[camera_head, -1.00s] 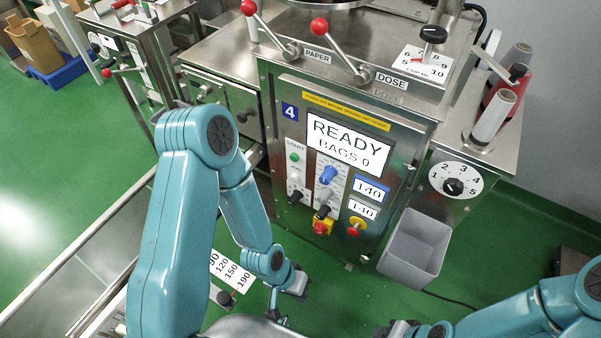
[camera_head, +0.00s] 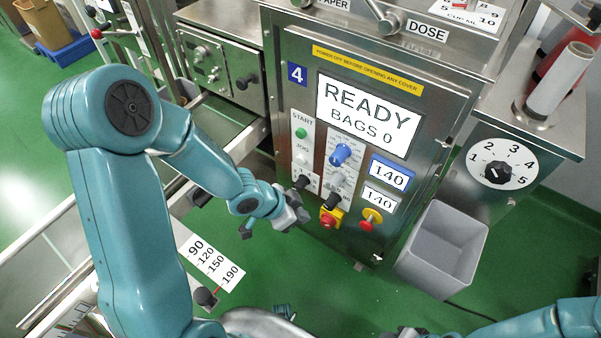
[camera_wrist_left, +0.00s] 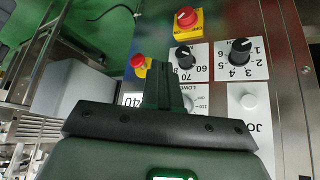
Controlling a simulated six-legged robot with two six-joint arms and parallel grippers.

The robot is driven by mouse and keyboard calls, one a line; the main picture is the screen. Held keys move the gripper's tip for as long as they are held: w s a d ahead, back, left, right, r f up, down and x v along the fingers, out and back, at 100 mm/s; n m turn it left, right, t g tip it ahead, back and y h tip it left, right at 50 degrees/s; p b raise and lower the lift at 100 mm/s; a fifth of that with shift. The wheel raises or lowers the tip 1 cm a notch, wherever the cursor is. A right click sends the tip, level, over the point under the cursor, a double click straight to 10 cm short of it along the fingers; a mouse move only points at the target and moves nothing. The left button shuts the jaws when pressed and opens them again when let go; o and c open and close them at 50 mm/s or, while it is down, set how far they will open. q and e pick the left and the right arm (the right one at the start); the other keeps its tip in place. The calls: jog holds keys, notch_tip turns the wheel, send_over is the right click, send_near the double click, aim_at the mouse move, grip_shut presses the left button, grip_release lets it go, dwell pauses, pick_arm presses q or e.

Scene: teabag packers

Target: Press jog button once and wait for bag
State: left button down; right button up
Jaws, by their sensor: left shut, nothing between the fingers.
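The white jog button (camera_head: 301,158) is on the panel of machine 4, under the green start button (camera_head: 301,132). It also shows at the right of the left wrist view (camera_wrist_left: 249,101), beside the partly cut JOG label. My left gripper (camera_head: 303,213) is shut and empty, in front of the panel and below the jog button in the picture. Its fingers (camera_wrist_left: 163,88) are together in the wrist view, apart from the button. The screen (camera_head: 367,115) reads READY, BAGS 0. No bag is visible. My right gripper (camera_head: 392,332) barely shows at the bottom edge; its jaws are unclear.
Near the jog button are a black knob (camera_head: 302,182), a blue knob (camera_head: 341,154) and a red button on yellow (camera_head: 328,218). Another red-and-yellow button (camera_head: 371,217) is to the right. A grey bin (camera_head: 443,247) looks empty. A rail runs at left.

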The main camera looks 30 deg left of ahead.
aim_at(301, 160)
pick_arm(q)
jog(key=w+a+m+t+y+b, duration=0.2)
jog(key=a+t+b, duration=0.1)
jog(key=a+b, duration=0.7)
jog(key=shift+w+a+f+t+y+b, duration=0.15)
jog(key=shift+a+f+t+y+b, duration=0.15)
jog(key=shift+f, duration=0.15)
jog(key=shift+w, duration=0.1)
jog(key=w+p, duration=0.1)
jog(key=w, duration=0.7)
jog(key=shift+w+d, duration=0.35)
